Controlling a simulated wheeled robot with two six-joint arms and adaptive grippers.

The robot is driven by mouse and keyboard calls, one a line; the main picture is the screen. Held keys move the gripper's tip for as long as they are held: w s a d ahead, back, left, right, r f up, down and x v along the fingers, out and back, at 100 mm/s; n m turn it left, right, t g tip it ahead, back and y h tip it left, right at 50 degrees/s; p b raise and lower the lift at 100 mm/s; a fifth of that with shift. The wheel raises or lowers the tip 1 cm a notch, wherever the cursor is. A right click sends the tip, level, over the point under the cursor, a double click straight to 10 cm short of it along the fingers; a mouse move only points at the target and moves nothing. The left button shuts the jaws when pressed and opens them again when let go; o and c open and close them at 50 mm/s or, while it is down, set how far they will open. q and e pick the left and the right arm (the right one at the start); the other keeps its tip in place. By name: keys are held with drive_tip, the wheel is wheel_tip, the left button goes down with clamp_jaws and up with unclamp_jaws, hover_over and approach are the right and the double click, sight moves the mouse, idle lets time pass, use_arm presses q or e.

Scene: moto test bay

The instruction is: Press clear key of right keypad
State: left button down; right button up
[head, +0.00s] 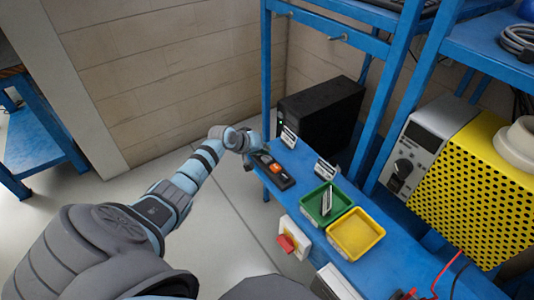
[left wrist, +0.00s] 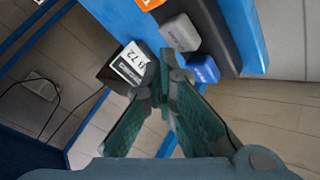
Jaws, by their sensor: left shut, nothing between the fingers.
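A black keypad (head: 272,170) with an orange key and grey keys lies on the left end of the blue bench. In the left wrist view I see its grey key (left wrist: 180,32), a blue key (left wrist: 203,69) and part of an orange key (left wrist: 150,4). I cannot read which is the clear key. My left gripper (head: 250,157) is at the keypad's far left end; it also shows in the left wrist view (left wrist: 175,76), shut and empty. Its tips appear beside the grey and blue keys; I cannot tell whether they touch. My right gripper is out of view.
A white label card (left wrist: 131,63) stands near the fingertips. A black box (head: 320,115) stands behind the bench. Green (head: 312,205) and yellow (head: 355,234) trays sit to the right on the bench. A red switch (head: 287,243) is on the bench's front. Blue posts rise behind.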

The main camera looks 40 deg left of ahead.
sight(265, 157)
use_arm(q)
drive_tip(key=shift+f, duration=0.25)
drive_tip(key=shift+f+b, duration=0.45)
drive_tip(key=shift+f, duration=0.1)
idle(0.5)
drive_tip(key=shift+r, duration=0.1)
drive_tip(key=shift+r+p, duration=0.85)
drive_tip(key=shift+p, duration=0.1)
wheel_tip(265, 157, up, 5)
drive_tip(key=p, duration=0.5)
drive_tip(key=shift+r, duration=0.15)
idle(0.5)
